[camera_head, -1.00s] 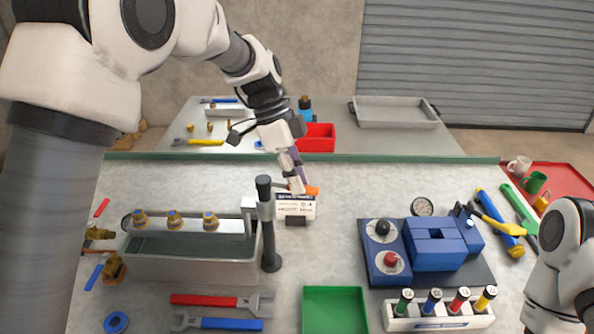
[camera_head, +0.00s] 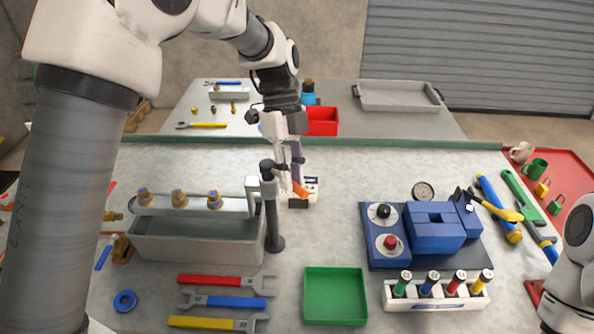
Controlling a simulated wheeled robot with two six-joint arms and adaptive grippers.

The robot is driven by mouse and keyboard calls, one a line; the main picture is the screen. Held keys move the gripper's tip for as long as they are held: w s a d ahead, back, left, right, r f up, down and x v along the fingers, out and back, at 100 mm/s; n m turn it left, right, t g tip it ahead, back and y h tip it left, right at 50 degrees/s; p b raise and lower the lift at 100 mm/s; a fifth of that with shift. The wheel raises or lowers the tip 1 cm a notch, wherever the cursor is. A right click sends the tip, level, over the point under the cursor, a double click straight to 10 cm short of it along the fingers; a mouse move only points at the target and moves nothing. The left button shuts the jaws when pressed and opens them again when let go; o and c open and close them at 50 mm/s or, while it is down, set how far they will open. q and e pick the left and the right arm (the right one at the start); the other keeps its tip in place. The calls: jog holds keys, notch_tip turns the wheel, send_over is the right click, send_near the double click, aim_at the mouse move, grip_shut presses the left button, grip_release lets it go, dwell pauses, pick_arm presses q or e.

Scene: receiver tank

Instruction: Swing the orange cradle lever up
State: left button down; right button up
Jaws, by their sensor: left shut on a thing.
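The orange lever (camera_head: 300,189) shows as a short orange piece near the middle of the bench, beside the dark post (camera_head: 271,215). My left gripper (camera_head: 294,181) reaches down from above and is shut on the lever, whose visible end is tilted. The gripper and the post partly hide the lever and the small white labelled block (camera_head: 312,186) behind it, so the lever's pivot cannot be made out. My right gripper is out of view; only part of my right arm shows at the right edge.
A grey tank (camera_head: 195,249) with a white bar of brass fittings stands left of the post. Wrenches and an empty green tray (camera_head: 335,296) lie in front. A blue device (camera_head: 435,238) stands at right. Bare bench lies between the post and the device.

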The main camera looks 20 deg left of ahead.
pick_arm(q)
jog(key=c, duration=1.1)
grip_release()
jog(key=v, duration=1.2)
